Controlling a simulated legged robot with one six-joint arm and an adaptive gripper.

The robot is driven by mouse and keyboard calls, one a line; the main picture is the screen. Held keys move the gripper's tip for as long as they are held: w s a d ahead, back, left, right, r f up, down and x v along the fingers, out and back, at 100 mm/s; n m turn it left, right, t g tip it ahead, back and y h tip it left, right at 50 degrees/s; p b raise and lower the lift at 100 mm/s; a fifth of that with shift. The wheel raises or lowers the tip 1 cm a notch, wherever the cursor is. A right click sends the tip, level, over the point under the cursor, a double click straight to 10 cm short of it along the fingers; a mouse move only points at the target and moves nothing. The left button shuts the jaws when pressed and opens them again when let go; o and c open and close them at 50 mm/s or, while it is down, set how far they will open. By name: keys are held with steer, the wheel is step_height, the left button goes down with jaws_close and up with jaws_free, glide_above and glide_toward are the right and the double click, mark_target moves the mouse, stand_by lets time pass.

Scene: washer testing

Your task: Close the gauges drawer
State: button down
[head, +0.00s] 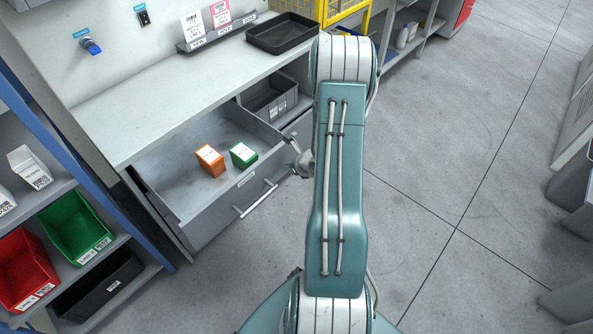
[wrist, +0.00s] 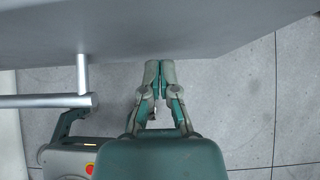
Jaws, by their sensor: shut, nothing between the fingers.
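The grey drawer (head: 217,226) under the worktop stands pulled out in the head view. An orange box (head: 209,160) and a green box (head: 243,154) are inside it. Its front has a bar handle (head: 256,199) and a small label too small to read. My gripper (head: 303,163) is near the right end of the drawer front, partly hidden by my arm. In the wrist view my gripper (wrist: 158,77) is shut and empty, its tips close to the drawer front (wrist: 150,35); I cannot tell whether they touch. The handle (wrist: 45,101) is to its left.
A worktop (head: 160,110) with a black tray (head: 282,34) lies above the drawer. Shelves with a red bin (head: 22,268) and a green bin (head: 74,228) stand at left. The grey floor (head: 440,180) at right is clear.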

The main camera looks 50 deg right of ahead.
steer(key=shift+w, duration=0.3)
steer(key=shift+w+a, duration=0.1)
